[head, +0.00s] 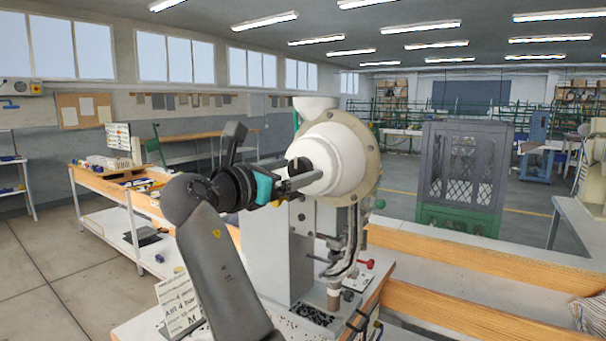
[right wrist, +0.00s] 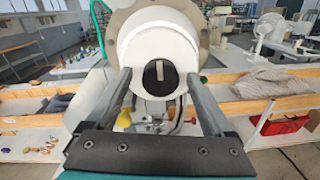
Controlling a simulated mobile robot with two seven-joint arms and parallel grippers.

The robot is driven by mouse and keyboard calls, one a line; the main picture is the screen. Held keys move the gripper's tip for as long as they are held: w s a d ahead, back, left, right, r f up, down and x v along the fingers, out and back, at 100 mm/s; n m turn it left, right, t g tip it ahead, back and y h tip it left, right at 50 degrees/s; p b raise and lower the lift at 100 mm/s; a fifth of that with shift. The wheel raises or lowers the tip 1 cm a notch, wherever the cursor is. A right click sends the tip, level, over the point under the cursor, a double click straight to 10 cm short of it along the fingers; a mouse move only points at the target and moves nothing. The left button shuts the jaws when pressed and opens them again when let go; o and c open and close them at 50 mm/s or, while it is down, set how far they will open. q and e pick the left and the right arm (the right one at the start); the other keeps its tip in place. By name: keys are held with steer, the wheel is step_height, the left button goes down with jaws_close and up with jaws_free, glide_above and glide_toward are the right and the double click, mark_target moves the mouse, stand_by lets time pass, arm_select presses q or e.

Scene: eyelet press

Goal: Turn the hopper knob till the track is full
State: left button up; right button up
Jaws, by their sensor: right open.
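The white hopper (head: 336,158) with its round flange sits on top of the eyelet press (head: 272,240). In the right wrist view the hopper (right wrist: 140,45) faces me, with a black round knob (right wrist: 153,86) carrying a pale bar low on its front. My right gripper (head: 303,174) is open in front of the hopper. In the right wrist view its two fingers stand left and right of the knob, with a gap on each side. The curved metal track (head: 351,252) runs down below the hopper; its fill is too small to tell. My left gripper is not in view.
A red-tipped lever (head: 366,264) and a green knob (head: 380,203) stick out from the press. A printed card (head: 180,302) stands at its left foot. A wooden-edged bench (head: 470,260) lies to the right, with a dark cage (head: 462,170) behind.

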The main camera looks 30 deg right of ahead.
steer(key=shift+d, duration=0.1)
stand_by(0.3)
steer(key=c, duration=1.4)
